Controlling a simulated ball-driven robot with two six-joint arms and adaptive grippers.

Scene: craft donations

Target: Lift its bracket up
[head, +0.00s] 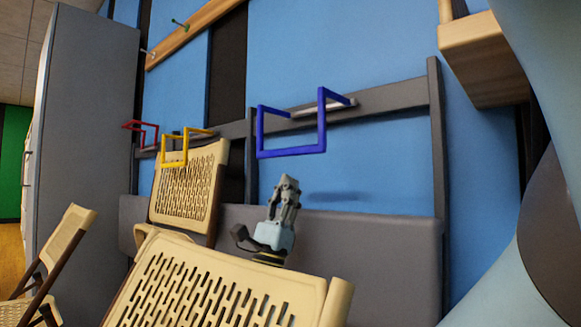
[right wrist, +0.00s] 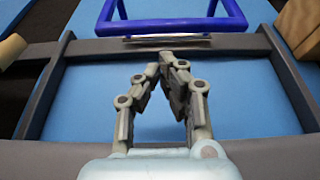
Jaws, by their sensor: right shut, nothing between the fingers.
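A blue bracket (head: 292,152), a squared U of bar, sticks out from a grey rail (head: 385,97) on the blue wall. It carries nothing. It also shows at the top of the right wrist view (right wrist: 170,27). A yellow bracket (head: 186,149) and a smaller-looking red bracket (head: 143,138) are farther left along the rail. My right gripper (head: 288,181) points upward below the blue bracket, clear of it. In the right wrist view its fingertips (right wrist: 168,60) are together and empty, with the bracket beyond them. My left gripper is not in view.
A tan slotted folding chair (head: 190,190) stands below the yellow bracket. Another chair (head: 220,295) fills the front, and a third (head: 60,245) is at left. A grey cabinet (head: 85,120) stands at left. A wooden block (head: 487,60) juts out at upper right.

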